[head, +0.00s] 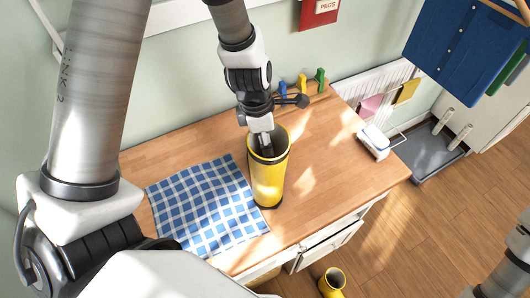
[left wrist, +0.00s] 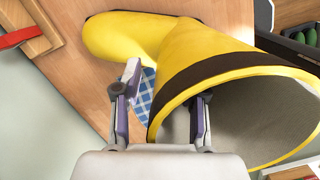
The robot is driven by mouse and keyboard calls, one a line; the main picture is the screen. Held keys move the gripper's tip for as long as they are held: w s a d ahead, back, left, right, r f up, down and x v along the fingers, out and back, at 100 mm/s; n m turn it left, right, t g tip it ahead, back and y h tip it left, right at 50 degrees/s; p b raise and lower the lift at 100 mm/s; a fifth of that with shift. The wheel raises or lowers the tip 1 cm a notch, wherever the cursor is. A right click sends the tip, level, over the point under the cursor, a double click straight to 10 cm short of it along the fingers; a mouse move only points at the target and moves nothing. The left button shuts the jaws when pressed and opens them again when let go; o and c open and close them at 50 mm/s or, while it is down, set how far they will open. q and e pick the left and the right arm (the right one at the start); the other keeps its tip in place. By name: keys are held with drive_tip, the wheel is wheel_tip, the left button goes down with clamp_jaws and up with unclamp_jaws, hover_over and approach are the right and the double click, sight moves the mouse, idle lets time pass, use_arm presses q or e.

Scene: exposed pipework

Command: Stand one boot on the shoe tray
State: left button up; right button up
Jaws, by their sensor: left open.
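A yellow boot (head: 267,180) with a dark rim band stands upright on the wooden worktop, at the right edge of a blue checked cloth. My left gripper (head: 264,146) is at its top, pointing down, open. In the left wrist view the open gripper (left wrist: 165,100) straddles the rim of the boot (left wrist: 205,50), one finger outside and one inside the opening. Another yellow boot (head: 332,281) is on the floor below the worktop, partly cut off. The grey shoe tray (head: 428,158) with two pale posts lies on the floor at the right. My right gripper is out of view.
The blue checked cloth (head: 195,210) lies on the worktop. A white and blue object (head: 374,142) sits at the worktop's right end. A drawer (head: 328,247) stands open below the front edge. Several coloured pegs (head: 301,84) line the back. Floor at the right is clear.

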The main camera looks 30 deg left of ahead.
use_arm(q)
clamp_jaws()
